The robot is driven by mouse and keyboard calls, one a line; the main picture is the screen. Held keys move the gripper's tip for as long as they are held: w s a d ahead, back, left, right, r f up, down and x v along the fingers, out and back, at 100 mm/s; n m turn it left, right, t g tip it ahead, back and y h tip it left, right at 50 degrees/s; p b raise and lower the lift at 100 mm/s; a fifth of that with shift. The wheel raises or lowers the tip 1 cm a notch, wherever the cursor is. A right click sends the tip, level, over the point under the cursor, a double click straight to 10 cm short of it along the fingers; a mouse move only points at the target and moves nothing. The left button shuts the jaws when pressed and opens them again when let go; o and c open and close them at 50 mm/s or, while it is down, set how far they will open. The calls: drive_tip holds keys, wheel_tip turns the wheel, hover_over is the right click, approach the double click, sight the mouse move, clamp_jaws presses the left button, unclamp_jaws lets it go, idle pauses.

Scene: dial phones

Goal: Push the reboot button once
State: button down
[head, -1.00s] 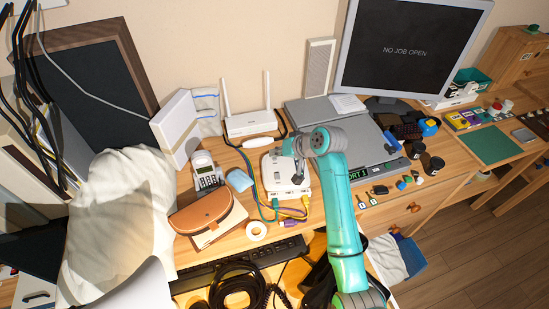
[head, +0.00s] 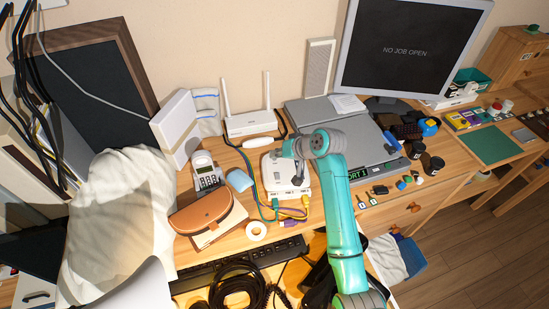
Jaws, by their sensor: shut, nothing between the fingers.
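A white box (head: 272,173) with several cables plugged into its front edge lies on the desk near the middle of the head view. My gripper (head: 302,181) is small and dark, at the end of my teal arm, over the right part of this box. It is shut with nothing between its fingers. I cannot tell whether its tip touches the box. I cannot make out a reboot button; my gripper and arm hide part of the box's top and right side.
A white router (head: 250,123) with two antennas stands behind the box. A cordless phone (head: 205,172), a blue object (head: 239,180) and a brown pouch (head: 200,213) lie to the left. Grey equipment (head: 371,150) and a monitor (head: 410,50) reading "NO JOB OPEN" stand to the right.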

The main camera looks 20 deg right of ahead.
sight(276, 160)
drive_tip(key=shift+r, duration=0.8)
drive_tip(key=shift+r, duration=2.5)
drive_tip(key=shift+d, duration=0.1)
